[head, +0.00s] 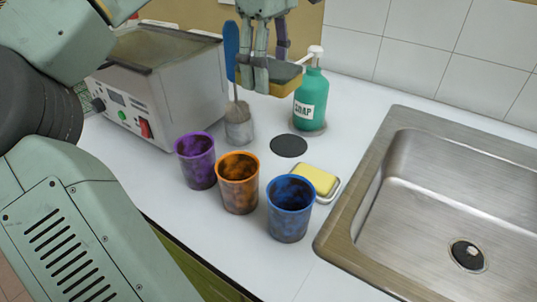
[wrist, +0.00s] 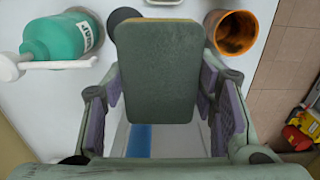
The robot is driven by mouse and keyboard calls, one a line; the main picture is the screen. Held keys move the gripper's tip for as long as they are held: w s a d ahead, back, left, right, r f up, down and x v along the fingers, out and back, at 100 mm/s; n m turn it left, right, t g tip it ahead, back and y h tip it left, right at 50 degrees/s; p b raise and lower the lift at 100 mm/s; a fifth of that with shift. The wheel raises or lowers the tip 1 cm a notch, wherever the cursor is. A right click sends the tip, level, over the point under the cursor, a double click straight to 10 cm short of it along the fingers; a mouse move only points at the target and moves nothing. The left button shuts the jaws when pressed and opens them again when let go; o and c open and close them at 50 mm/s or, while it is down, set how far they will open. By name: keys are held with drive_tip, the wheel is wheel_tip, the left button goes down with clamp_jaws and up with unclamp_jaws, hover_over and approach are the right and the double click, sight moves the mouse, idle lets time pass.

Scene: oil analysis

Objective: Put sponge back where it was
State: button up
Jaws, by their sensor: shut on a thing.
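The sponge (head: 285,72), yellow with a dark green scouring face, is between the fingers of my gripper (head: 262,78), raised above the counter behind the black disc. In the wrist view the sponge (wrist: 157,75) shows its dark green face, with my gripper's fingers (wrist: 160,110) on both sides of it. My gripper is shut on the sponge. A flat black round disc (head: 288,146) lies bare on the white counter. The disc is partly hidden behind the sponge in the wrist view (wrist: 118,17).
A green soap bottle (head: 311,100) stands close right of the sponge. A metal holder (head: 239,124) with a blue-handled tool is below left. Purple (head: 196,165), orange (head: 238,185) and blue (head: 290,210) cups stand in front. A yellow bar (head: 318,179) lies in a dish near the sink (head: 400,190).

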sight(269, 161)
wheel_tip(269, 161, down, 17)
drive_tip(key=shift+r+b, duration=0.1)
drive_tip(key=shift+b, duration=1.1)
drive_tip(key=shift+f, duration=0.2)
drive_tip(key=o, duration=1.2)
drive_tip(key=shift+o, duration=0.2)
drive_tip(key=shift+r, duration=0.1)
wheel_tip(269, 161, up, 12)
drive_tip(key=shift+p, duration=0.4)
drive_tip(key=shift+a+r, duration=0.1)
